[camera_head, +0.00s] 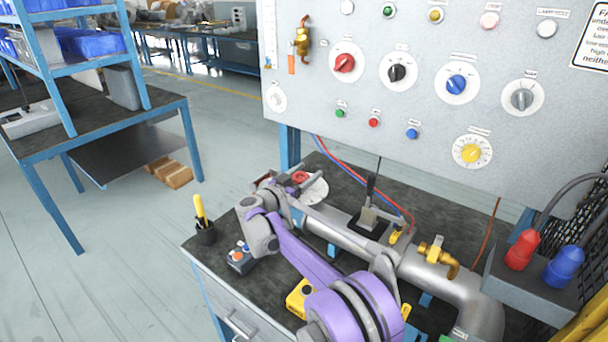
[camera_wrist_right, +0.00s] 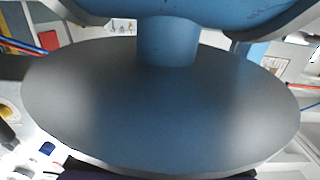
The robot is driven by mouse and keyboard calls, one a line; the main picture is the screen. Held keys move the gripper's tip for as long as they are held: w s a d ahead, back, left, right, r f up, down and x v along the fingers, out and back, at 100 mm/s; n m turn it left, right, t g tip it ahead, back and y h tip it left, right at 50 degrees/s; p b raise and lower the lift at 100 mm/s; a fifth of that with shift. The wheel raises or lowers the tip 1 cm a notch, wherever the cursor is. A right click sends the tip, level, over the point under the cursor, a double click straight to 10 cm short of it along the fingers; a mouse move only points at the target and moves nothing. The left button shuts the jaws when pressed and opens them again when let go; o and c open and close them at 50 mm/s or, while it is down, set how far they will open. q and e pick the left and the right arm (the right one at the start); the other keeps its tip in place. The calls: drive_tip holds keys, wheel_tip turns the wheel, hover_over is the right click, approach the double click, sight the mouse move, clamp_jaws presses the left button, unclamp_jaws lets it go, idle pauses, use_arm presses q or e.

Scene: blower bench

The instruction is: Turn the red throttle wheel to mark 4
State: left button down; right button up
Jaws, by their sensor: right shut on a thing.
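The red throttle wheel (camera_head: 300,177) sits over a pale round plate (camera_head: 317,192) at the far left end of the grey pipe. My right gripper (camera_head: 285,186) is shut at the wheel, its arm reaching across the bench from the front. In the right wrist view, a rounded body between the fingers (camera_wrist_right: 165,22) looks blue rather than red. Its short stem (camera_wrist_right: 167,45) meets a broad grey disc (camera_wrist_right: 160,105). No mark numbers are legible on the plate, so the wheel's setting cannot be read. My left gripper is not in view.
A grey panel (camera_head: 420,105) with several coloured knobs stands behind the bench. A dark-handled lever (camera_head: 370,200) and a brass valve (camera_head: 436,255) are along the pipe (camera_head: 340,238). A button box (camera_head: 241,258) and a black cup (camera_head: 205,233) stand near the bench's left edge.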

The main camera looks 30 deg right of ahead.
drive_tip(key=shift+s+d+m+g+h, duration=0.15)
drive_tip(key=shift+m+g+h, duration=0.15)
drive_tip(key=shift+m+g, duration=0.6)
drive_tip(key=shift+s+a+m+g+h, duration=0.15)
drive_tip(key=shift+m+g+h, duration=0.25)
drive_tip(key=shift+g, duration=0.8)
drive_tip(key=shift+d, duration=0.1)
drive_tip(key=o, duration=1.4)
drive_tip(key=a, duration=0.3)
drive_tip(key=s+a, duration=0.1)
drive_tip(key=a, duration=0.6)
drive_tip(key=shift+s+a, duration=0.2)
drive_tip(key=shift+a, duration=0.15)
